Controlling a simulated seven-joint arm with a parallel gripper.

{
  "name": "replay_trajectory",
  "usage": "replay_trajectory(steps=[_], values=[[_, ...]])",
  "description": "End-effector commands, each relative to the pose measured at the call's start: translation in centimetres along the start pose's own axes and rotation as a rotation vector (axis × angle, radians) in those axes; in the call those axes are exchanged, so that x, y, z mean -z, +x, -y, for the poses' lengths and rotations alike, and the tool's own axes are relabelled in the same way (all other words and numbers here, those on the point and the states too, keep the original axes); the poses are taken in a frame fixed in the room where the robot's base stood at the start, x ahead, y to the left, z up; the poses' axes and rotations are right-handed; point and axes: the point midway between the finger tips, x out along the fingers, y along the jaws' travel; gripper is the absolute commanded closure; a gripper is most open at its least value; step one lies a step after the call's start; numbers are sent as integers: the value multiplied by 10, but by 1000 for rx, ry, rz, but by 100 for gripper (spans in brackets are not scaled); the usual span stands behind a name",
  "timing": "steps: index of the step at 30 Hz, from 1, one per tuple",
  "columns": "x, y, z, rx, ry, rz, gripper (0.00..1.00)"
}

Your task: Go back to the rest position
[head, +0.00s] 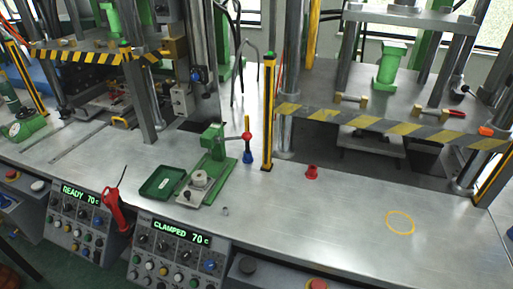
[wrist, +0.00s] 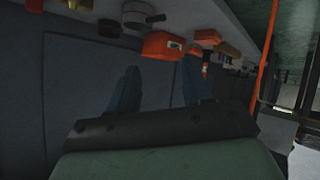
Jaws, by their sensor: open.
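My gripper (wrist: 160,80) shows in the wrist view, with its two dark fingers apart and nothing seen between them. It points toward a dark, plain panel (wrist: 70,90), and the distance to it is hard to tell. My arm and gripper do not show in the head view.
The metal bench (head: 330,225) carries a green tray (head: 150,192), a green clamp fixture (head: 214,140), a red cup (head: 311,173) and a yellow ring (head: 400,222). Presses stand behind. The wrist view shows an orange-red box (wrist: 162,46) beyond the fingers and an orange post (wrist: 266,60) at right.

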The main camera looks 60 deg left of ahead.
Motion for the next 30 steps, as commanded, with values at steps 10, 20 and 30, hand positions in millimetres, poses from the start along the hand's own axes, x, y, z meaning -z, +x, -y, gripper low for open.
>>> replay_trajectory(steps=[10,20,30], values=[[-78,-34,-125,9,142,133,50],[-157,-87,-217,12,298,274,50],[-237,-161,-285,4,478,429,50]])
